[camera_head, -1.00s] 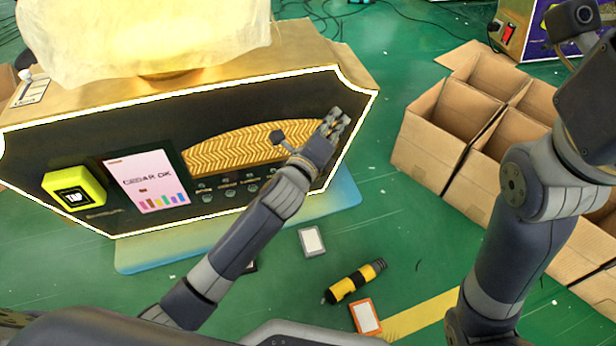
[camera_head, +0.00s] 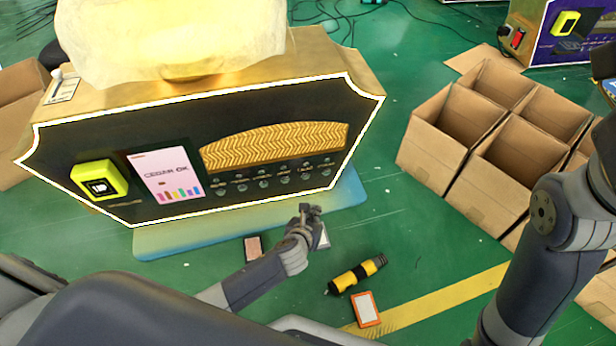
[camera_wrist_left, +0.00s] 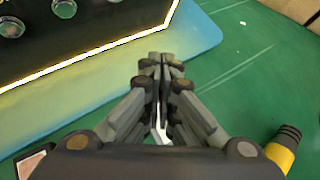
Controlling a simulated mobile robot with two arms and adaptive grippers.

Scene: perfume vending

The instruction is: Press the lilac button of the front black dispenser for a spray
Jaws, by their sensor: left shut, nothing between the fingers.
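The front black dispenser (camera_head: 120,150) has a lit white edge, a screen reading "CEDAR OK" (camera_head: 166,176) and a gold zigzag panel (camera_head: 275,146). Under that panel is a row of several small round buttons (camera_head: 263,183). Their colours are too small to tell apart, so I cannot pick out the lilac one. Two buttons also show in the left wrist view (camera_wrist_left: 64,8). My left gripper (camera_head: 310,209) is shut and empty, in front of and below the dispenser's lower right edge, apart from the buttons. My right arm is at the right; its gripper is out of view.
A yellow-black cylindrical tool (camera_head: 357,275), an orange-edged card (camera_head: 366,309) and a dark-edged card (camera_head: 253,248) lie on the green floor. Divided cardboard boxes (camera_head: 470,120) stand at the right. A second machine (camera_head: 570,35) is at the back right. A blue base (camera_head: 160,240) lies under the dispenser.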

